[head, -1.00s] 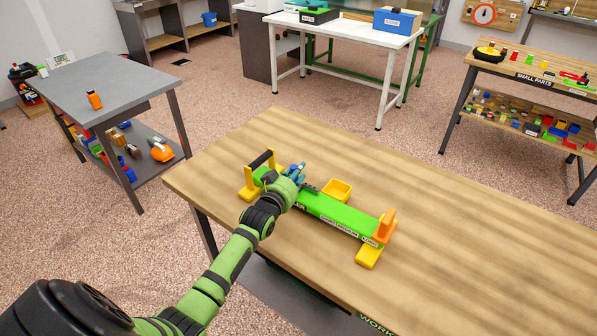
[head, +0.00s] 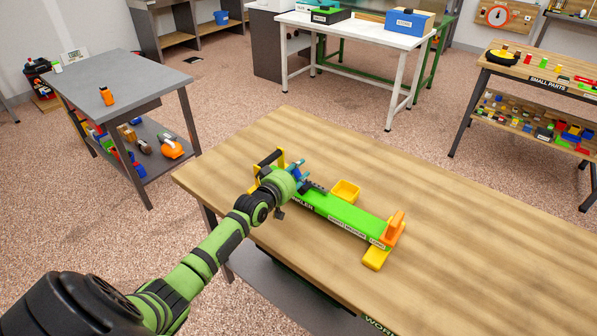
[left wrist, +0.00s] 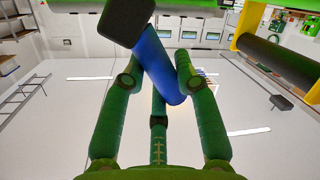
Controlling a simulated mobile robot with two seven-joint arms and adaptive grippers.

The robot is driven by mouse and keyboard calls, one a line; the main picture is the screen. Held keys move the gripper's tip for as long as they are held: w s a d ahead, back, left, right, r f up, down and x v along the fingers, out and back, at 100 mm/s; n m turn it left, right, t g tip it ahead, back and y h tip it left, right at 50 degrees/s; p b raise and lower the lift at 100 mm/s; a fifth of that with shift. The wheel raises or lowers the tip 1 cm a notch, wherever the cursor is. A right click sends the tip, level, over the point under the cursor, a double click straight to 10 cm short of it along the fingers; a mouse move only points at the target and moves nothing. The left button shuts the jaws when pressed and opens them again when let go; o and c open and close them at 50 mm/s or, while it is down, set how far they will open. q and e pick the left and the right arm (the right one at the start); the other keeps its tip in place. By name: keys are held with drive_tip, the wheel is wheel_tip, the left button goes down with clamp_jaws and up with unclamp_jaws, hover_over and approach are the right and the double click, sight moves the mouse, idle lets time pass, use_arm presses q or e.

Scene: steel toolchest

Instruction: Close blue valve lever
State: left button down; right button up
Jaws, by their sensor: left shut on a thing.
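A dark block covers part of the lever's upper end. In the head view my left gripper (head: 297,180) is at the left part of a green fixture (head: 345,213) on the wooden bench. Only small blue bits show there; the hand hides most of the lever. The lever's angle cannot be told in that view. My right gripper is not in view.
The fixture has yellow feet, an orange upright (head: 394,228) at its right end and a dark bar (head: 271,157) at its left end. The wooden bench (head: 460,215) is clear to the right.

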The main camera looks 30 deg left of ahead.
use_arm(q)
drive_tip(key=shift+f, duration=0.1)
drive_tip(key=c, duration=0.9)
unclamp_jaws()
drive_tip(key=shift+s, duration=0.15)
drive_tip(key=s+r, duration=0.2)
drive_tip(key=s, duration=0.9)
drive_tip(key=shift+s+d+r, duration=0.2)
drive_tip(key=shift+s+d, duration=0.1)
